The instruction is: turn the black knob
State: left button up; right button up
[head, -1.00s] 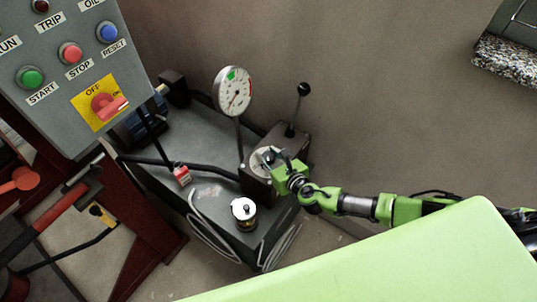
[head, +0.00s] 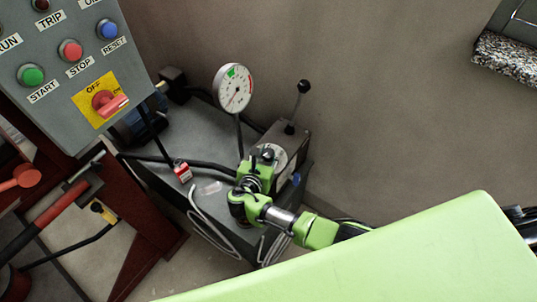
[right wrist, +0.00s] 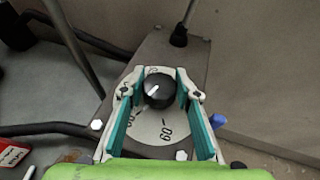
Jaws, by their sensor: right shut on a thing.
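The black knob (right wrist: 158,90) has a white pointer mark and sits on a pale round dial (right wrist: 150,128) with numbers. My right gripper (right wrist: 160,84) has its two teal-lined fingers on either side of the knob and is shut on it. In the head view the right gripper (head: 262,160) is over the top of the grey box (head: 290,138), with the knob (head: 268,153) small and partly covered. The pointer angles to the lower left in the wrist view. My left gripper is not in view.
A black-balled lever (head: 303,88) stands behind the knob. A round gauge (head: 233,89) on a thin stem rises to its left. A red padlock-like tag (head: 182,172) and cables lie at left. A control panel (head: 75,90) with buttons and a red switch is upper left.

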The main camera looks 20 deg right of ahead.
jog(key=shift+m+g+h+b, duration=0.5)
jog(key=shift+m+g+h, duration=0.1)
jog(key=shift+m+h, duration=0.2)
jog(key=o, duration=1.1)
jog(key=v, duration=1.2)
jog(key=shift+w+a, duration=0.1)
jog(key=shift+w, duration=0.05)
